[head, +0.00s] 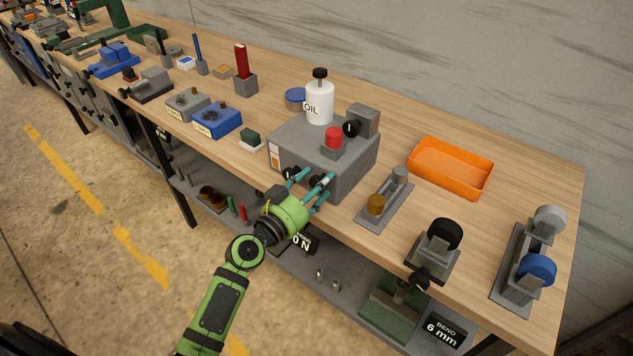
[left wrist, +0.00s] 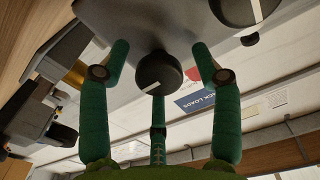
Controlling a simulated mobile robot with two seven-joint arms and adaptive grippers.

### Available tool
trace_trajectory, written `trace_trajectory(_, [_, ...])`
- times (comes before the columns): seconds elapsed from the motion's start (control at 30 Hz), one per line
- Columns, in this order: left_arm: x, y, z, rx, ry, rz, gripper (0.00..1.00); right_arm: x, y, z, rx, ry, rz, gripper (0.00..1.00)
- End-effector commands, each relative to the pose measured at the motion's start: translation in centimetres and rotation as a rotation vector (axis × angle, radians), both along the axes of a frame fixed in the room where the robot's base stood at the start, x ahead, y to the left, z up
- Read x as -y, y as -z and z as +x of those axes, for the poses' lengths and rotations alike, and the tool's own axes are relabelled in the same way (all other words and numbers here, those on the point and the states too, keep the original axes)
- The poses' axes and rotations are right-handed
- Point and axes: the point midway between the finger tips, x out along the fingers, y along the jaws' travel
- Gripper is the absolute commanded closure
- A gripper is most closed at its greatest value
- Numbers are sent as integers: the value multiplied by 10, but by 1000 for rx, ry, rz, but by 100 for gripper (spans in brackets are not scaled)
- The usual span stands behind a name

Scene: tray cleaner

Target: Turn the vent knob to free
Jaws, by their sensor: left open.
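The grey tray cleaner box (head: 352,163) stands on the wooden bench. Two black knobs are on its front face: one (head: 290,173) at the left, the other at my fingertips. I see no label telling which is the vent knob. My left gripper (head: 311,181) is open in front of that face. In the left wrist view, a round black knob (left wrist: 160,72) with a short white mark sits between the spread green fingers. I cannot tell whether they touch it. The other knob (left wrist: 245,12), also with a white mark, is at the upper right, outside the fingers. My right gripper is not in view.
A white oil bottle (head: 319,103), a red button (head: 333,138) and a side block with a black knob (head: 352,128) are on the box. An orange tray (head: 450,168) and a grey fixture (head: 385,203) stand to its right. A lower shelf is below the bench edge.

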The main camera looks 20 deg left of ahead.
Motion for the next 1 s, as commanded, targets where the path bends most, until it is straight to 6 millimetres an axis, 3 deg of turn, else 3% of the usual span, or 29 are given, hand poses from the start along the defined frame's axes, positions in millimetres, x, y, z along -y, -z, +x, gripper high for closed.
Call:
trace_trajectory(0.17, [0, 0, 0, 0, 0, 0, 36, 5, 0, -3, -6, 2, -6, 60])
trace_trajectory(0.2, [0, 0, 0, 0, 0, 0, 40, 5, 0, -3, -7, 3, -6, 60])
trace_trajectory(0.33, [0, 0, 0, 0, 0, 0, 92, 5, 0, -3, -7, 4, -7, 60])
trace_trajectory(0.73, [0, -1, 0, -8, 0, -30, 93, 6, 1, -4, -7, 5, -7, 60])
trace_trajectory(1.0, [0, -2, 1, -57, 0, -173, 93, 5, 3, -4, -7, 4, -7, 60])
